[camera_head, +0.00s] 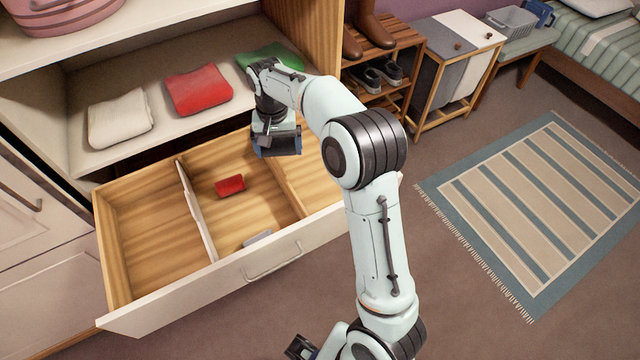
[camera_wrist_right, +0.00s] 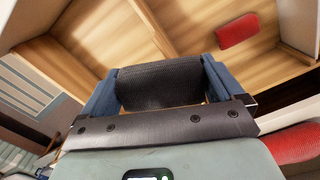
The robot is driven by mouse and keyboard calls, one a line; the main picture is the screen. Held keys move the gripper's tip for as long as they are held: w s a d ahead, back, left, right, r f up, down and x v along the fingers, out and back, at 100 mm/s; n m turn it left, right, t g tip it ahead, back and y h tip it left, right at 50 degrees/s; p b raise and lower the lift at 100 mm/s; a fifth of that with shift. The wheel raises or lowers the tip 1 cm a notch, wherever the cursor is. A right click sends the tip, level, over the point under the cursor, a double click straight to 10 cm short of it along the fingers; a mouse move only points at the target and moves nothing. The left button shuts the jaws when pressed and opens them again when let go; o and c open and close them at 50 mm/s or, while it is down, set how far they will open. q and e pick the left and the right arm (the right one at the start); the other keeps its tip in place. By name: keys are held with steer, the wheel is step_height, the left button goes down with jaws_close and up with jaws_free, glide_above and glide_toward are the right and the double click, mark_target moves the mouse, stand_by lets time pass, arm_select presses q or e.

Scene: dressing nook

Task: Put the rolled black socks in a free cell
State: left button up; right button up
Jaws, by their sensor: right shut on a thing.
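My right gripper (camera_head: 277,150) is over the back of the open drawer, near its right-hand divider. In the wrist view its blue fingers (camera_wrist_right: 160,85) are shut on the rolled black socks (camera_wrist_right: 158,82). The wooden drawer (camera_head: 135,317) has a left cell (camera_head: 148,235) that looks empty. Its middle cell holds a red roll (camera_head: 230,186) and a grey item (camera_head: 257,239) at the front. My arm hides much of the right cell. A dark part at the bottom edge looks like my left gripper (camera_head: 301,347); its fingers are not clear.
Folded white (camera_head: 120,118), red (camera_head: 198,89) and green (camera_head: 270,57) clothes lie on the shelf above the drawer. A shoe rack (camera_head: 395,95) and a hamper (camera_head: 455,70) stand right of the cabinet. A striped rug (camera_head: 545,210) lies on open floor.

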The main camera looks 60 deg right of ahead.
mark_target(324, 185)
steer(key=s+d+m+b, duration=0.2)
steer(key=s+d+m, duration=0.2)
steer(key=s+d, duration=0.5)
steer(key=f, duration=0.6)
steer(key=w+f+b, duration=0.1)
steer(key=f, duration=0.5)
steer(key=f+b, duration=0.1)
steer(key=f, duration=0.6)
steer(key=shift+w+d+f, duration=0.1)
steer(key=shift+w+d, duration=0.15)
steer(key=shift+d, duration=0.1)
arm_select(q)
steer(key=f, duration=0.1)
steer(key=s+f, duration=0.1)
steer(key=f, duration=0.3)
steer(key=shift+s, duration=0.35)
arm_select(e)
steer(key=shift+f, duration=0.2)
steer(key=o, duration=0.7)
steer(key=shift+c, duration=0.2)
steer(key=shift+r, duration=0.35)
arm_select(q)
steer(key=shift+w+r+p, duration=0.2)
steer(key=shift+r+p, duration=0.35)
steer(key=shift+r, duration=0.1)
arm_select(e)
step_height(324, 185, up, 12)
